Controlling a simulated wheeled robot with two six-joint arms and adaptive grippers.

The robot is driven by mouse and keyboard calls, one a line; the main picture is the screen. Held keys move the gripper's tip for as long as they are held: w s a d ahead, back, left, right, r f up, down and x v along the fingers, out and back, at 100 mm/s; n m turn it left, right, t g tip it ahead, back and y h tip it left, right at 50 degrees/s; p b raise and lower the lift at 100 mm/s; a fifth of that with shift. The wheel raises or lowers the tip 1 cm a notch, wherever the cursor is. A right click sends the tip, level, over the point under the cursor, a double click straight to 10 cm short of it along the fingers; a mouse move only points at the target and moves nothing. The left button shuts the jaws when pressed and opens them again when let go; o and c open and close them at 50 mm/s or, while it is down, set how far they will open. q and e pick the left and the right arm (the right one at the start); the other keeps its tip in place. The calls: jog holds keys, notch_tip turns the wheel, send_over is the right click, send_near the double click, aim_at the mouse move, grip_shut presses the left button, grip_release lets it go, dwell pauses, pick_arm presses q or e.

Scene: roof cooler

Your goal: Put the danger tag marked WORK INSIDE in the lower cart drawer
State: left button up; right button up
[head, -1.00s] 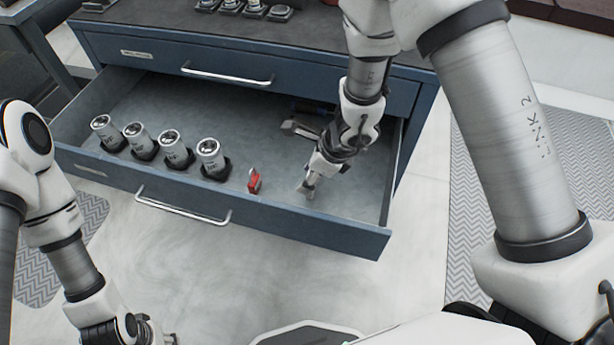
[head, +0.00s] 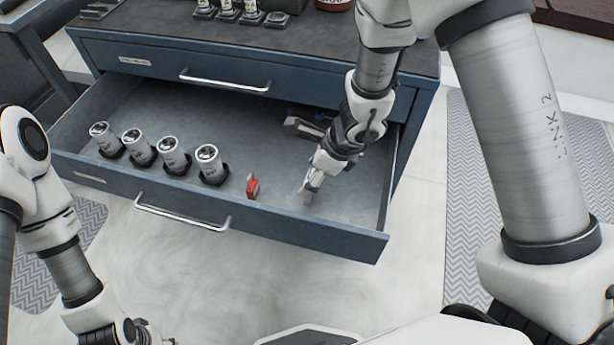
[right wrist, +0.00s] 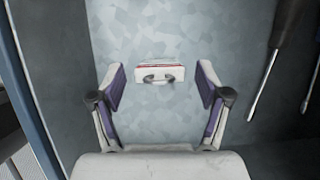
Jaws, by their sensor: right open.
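A small red and white tag-like item (head: 253,187) stands in the open lower cart drawer (head: 280,222), near its front wall; any lettering on it is unreadable. My right gripper (head: 308,190) is low inside the drawer, just right of the item. In the right wrist view its fingers are open and empty. The item (right wrist: 158,74) shows there centred between the fingertips, with a gap on both sides. My left gripper (head: 152,332) is at the bottom left edge, outside the drawer, partly cut off; its fingers cannot be made out.
A row of several white cylinders (head: 172,155) in black holders stands left of the item. Tools lie at the drawer's back right, including a screwdriver (right wrist: 267,82). The upper drawer (head: 170,75) is shut. More items stand on the cart top (head: 150,25).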

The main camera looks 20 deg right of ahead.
jog(key=p+v, duration=0.2)
jog(key=v, duration=0.7)
jog(key=shift+p, duration=0.4)
dwell(0.5)
